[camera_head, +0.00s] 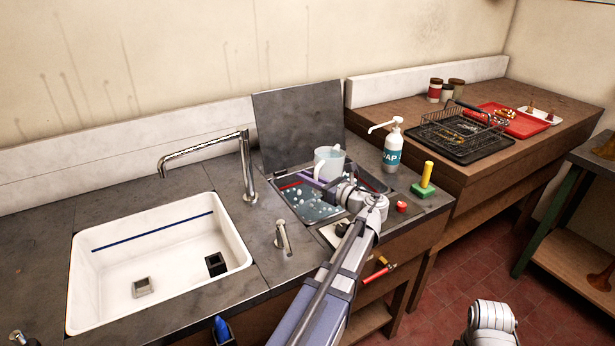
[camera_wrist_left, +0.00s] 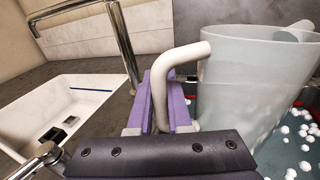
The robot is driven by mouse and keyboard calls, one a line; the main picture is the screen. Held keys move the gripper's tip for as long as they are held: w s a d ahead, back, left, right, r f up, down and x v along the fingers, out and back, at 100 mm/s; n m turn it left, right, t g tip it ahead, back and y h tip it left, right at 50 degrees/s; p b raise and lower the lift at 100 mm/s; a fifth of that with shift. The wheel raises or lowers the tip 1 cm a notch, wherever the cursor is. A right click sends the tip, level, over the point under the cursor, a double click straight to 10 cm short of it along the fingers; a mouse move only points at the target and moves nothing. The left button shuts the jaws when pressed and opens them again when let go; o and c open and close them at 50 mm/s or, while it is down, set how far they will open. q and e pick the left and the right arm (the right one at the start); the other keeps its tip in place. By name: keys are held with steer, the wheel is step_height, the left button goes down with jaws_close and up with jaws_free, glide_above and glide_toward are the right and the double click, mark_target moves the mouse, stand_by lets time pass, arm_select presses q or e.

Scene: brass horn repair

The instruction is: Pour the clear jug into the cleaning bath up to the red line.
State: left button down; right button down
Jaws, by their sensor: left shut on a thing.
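The clear jug (camera_head: 328,161) is over the cleaning bath (camera_head: 375,184), near its back side, and looks about upright. My left gripper (camera_head: 314,183) is shut on its handle. In the left wrist view the pale handle (camera_wrist_left: 165,85) sits between the purple fingers (camera_wrist_left: 160,108), and the translucent jug (camera_wrist_left: 245,95) fills the right side. The bath holds bluish liquid with white bubbles (camera_head: 318,210). A piece of the red line (camera_head: 290,186) shows on the bath's inner wall, above the liquid. My arm hides the bath's front right part.
A raised grey lid (camera_head: 298,125) stands behind the bath. A soap bottle (camera_head: 392,148), a yellow-and-green brush (camera_head: 425,182) and a red button (camera_head: 401,206) are to the right. A tap (camera_head: 245,165) and white sink (camera_head: 150,255) are left.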

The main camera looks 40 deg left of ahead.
arm_select(q)
step_height(320, 180, up, 9)
steer(key=m+g+h+p, duration=0.1)
steer(key=m+p, duration=0.5)
steer(key=p, duration=0.4)
steer(key=shift+m+p, duration=0.3)
steer(key=shift+p, duration=0.1)
steer(key=shift+w+d+r+m+h+p, duration=0.15)
steer(key=shift+r+m+p, duration=0.2)
steer(key=shift+r+p, duration=0.2)
steer(key=shift+w+a+r+m+h+p, duration=0.15)
steer(key=shift+r+m+p, duration=0.25)
steer(key=shift+p, duration=0.25)
stand_by(1.2)
steer(key=shift+w+r+p, duration=0.15)
steer(key=shift+r+p, duration=0.1)
steer(key=shift+p, duration=0.05)
steer(key=shift+w+r+m+p, duration=0.15)
steer(key=shift+r+m+p, duration=0.15)
steer(key=shift+m, duration=0.15)
stand_by(0.5)
steer(key=shift+w+r+g, duration=0.1)
steer(key=shift+r+g, duration=0.05)
steer(key=shift+g, duration=0.15)
steer(key=shift+w+r+m+p, duration=0.15)
steer(key=shift+r+m+p, duration=0.15)
steer(key=shift+p, duration=0.2)
stand_by(0.3)
